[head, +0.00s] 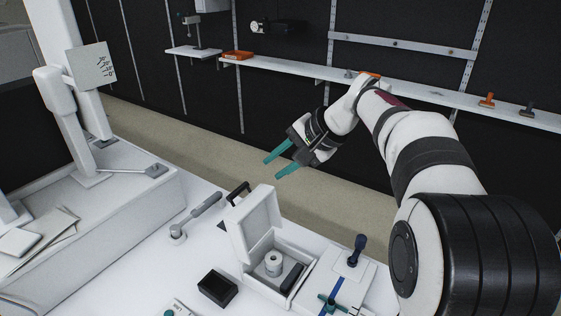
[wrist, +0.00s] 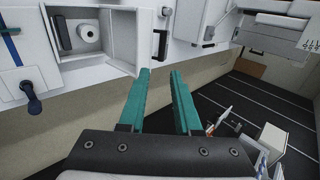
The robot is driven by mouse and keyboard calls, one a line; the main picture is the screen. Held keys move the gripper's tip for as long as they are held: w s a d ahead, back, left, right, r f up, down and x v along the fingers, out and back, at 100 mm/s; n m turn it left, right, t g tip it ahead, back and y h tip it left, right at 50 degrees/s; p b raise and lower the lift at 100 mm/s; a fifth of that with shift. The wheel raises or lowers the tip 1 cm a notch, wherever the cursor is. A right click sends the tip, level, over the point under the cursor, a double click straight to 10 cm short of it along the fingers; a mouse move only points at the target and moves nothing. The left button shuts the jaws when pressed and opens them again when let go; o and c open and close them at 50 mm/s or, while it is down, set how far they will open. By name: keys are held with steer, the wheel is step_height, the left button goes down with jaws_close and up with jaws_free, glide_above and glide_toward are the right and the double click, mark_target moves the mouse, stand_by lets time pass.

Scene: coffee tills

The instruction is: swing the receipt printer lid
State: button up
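The receipt printer (head: 280,285) is a white box on the white counter, holding a white paper roll (head: 273,263) and a dark bar. Its lid (head: 257,218) stands open, raised on the far left side of the box. A black handle (head: 237,192) shows at the lid's outer side. In the wrist view the lid (wrist: 117,40) is at upper centre, with the handle (wrist: 161,45) to its right. My gripper (head: 271,167) has teal fingers, apart with nothing between them, above and beyond the lid. In the wrist view the fingertips (wrist: 160,72) appear just below the lid and handle.
A grey lever (head: 197,216) stands left of the printer, and a black box (head: 217,287) in front of it. A dark-knobbed tamper-like piece (head: 357,249) is to the right. A monitor stand (head: 75,130) is at left; a wall shelf (head: 410,86) runs behind.

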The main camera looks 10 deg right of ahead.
mark_target(240, 191)
steer(key=shift+o, duration=0.7)
steer(key=x, duration=0.8)
steer(key=shift+w+a+f, duration=0.15)
steer(key=shift+w+a, duration=0.05)
steer(key=shift+a, duration=0.05)
steer(key=x, duration=0.7)
steer(key=shift+w+a+f, duration=0.1)
steer(key=shift+f, duration=0.15)
steer(key=c, duration=0.4)
steer(key=shift+r, duration=0.1)
jaws_close()
steer(key=shift+c, duration=1.3)
jaws_free()
steer(key=o, duration=0.5)
steer(key=shift+c, duration=0.2)
steer(key=shift+o, duration=0.2)
